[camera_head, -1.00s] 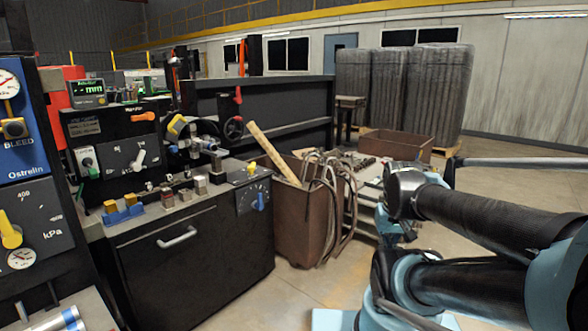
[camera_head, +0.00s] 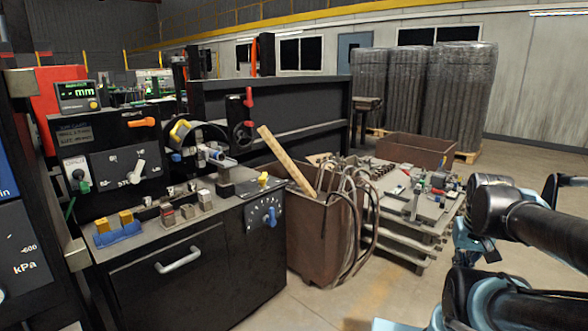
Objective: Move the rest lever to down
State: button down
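No label in view names the rest lever, so I cannot tell which handle it is. The black machine (camera_head: 205,265) on the left carries several handles. An orange lever (camera_head: 141,123) points right on its upper panel, above a white lever (camera_head: 136,171) on a dial plate. A red-handled lever (camera_head: 249,97) stands upright behind the bench top. A blue knob (camera_head: 271,217) sits on the front dial, with a yellow handle (camera_head: 263,179) above it. My arm is at the right edge, well away from the machine. I cannot make out my gripper.
A rusty bin (camera_head: 312,237) with a wooden plank and hanging cables stands right of the machine. A gauge panel (camera_head: 22,240) is close on the left. Bare floor lies in front of the bin.

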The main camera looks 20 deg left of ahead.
aim_at(262, 179)
jog(key=u, duration=0.4)
jog(key=i, duration=1.1)
jog(key=u, duration=0.7)
